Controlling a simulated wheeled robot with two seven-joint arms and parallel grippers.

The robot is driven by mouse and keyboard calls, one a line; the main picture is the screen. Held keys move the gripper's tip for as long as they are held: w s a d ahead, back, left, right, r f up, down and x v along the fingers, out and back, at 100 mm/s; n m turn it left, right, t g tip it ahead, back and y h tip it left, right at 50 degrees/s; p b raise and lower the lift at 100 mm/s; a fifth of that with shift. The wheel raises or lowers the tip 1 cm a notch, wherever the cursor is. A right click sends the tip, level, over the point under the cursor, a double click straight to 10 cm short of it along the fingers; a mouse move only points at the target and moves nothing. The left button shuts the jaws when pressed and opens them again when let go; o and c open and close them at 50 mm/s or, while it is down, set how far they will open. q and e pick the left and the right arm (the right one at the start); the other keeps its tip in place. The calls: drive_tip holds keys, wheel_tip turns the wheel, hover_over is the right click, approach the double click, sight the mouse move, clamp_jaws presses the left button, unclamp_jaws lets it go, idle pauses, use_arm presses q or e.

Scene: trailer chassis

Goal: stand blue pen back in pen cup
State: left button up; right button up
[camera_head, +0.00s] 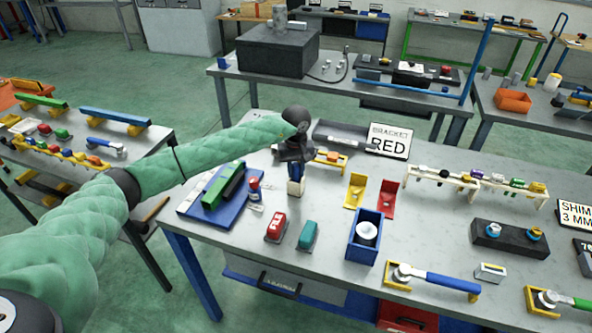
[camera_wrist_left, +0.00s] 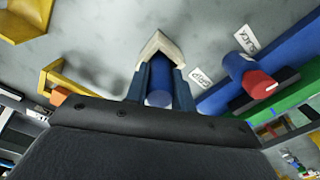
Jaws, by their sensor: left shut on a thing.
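My left gripper (camera_head: 296,175) points down over the worktable and is shut on the blue pen. In the left wrist view the pen's round blue end (camera_wrist_left: 158,98) shows between the two dark fingers (camera_wrist_left: 160,85). The small cream pen cup (camera_head: 296,188) stands right below the fingertips, and its rim corner (camera_wrist_left: 160,46) shows just beyond them in the wrist view. The pen looks lined up with the cup, but the fingers hide its lower part, so I cannot tell how deep it sits. My right gripper is not in view.
A blue tray (camera_head: 222,222) with green and black blocks lies left of the cup. A red-and-white piece (camera_head: 276,226), a teal piece (camera_head: 307,235) and a blue box (camera_head: 363,244) stand nearer the front. Yellow (camera_head: 355,191) and red (camera_head: 388,198) brackets lie to the right.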

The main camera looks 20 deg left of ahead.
use_arm(q)
drive_tip(key=shift+f, duration=0.1)
drive_tip(key=o, duration=1)
